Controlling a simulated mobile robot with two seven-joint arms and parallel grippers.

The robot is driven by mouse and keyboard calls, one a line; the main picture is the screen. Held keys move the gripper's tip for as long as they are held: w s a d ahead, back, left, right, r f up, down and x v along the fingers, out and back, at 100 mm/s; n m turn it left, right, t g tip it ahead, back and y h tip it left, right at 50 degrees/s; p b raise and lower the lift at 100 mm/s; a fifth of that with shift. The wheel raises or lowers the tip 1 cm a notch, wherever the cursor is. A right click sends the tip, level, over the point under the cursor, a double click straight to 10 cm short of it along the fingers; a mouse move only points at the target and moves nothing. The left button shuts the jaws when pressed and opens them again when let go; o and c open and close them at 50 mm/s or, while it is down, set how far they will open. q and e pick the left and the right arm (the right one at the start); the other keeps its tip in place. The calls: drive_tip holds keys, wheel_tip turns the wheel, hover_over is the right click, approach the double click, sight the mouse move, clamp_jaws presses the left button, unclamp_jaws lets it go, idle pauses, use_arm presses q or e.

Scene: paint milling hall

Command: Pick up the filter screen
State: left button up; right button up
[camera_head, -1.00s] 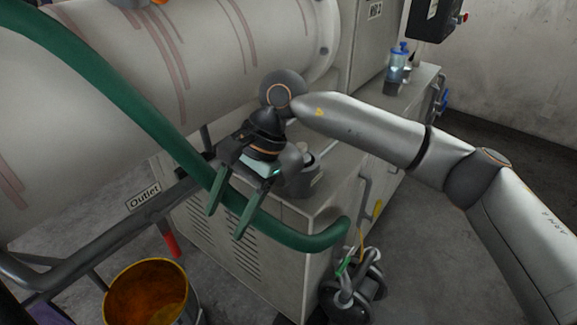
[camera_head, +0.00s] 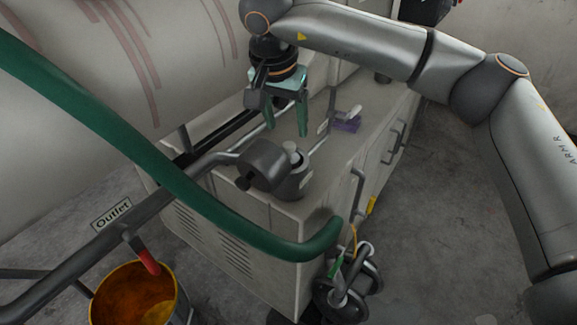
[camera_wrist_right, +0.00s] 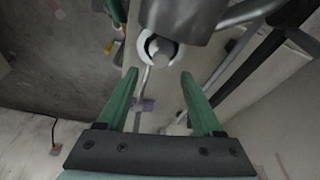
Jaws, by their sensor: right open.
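I cannot make out for certain which part is the filter screen. A dark grey cylindrical housing (camera_head: 264,163) sits at the end of the outlet pipe. Beside it on the cabinet top stands a grey pot (camera_head: 291,182) with a pale knob. My right gripper (camera_head: 285,128) is open and empty, its green fingers pointing down above and behind these parts. In the right wrist view the open fingers (camera_wrist_right: 159,75) have nothing between them close up; a grey cylinder (camera_wrist_right: 183,18) and a pale ring (camera_wrist_right: 158,46) show beyond the tips. My left gripper is not in view.
A green hose (camera_head: 190,195) arcs across in front of the cabinet (camera_head: 225,255). A purple item (camera_head: 347,124) lies farther back on the cabinet top. An orange-stained bucket (camera_head: 140,300) stands below the outlet pipe (camera_head: 110,248). Floor at the right is clear.

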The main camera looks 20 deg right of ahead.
sight(289, 144)
drive_tip(key=x, duration=0.7)
drive_tip(key=shift+f, duration=0.25)
drive_tip(key=shift+a, duration=0.1)
drive_tip(key=shift+c, duration=0.4)
clamp_jaws()
drive_tip(key=shift+r, duration=0.1)
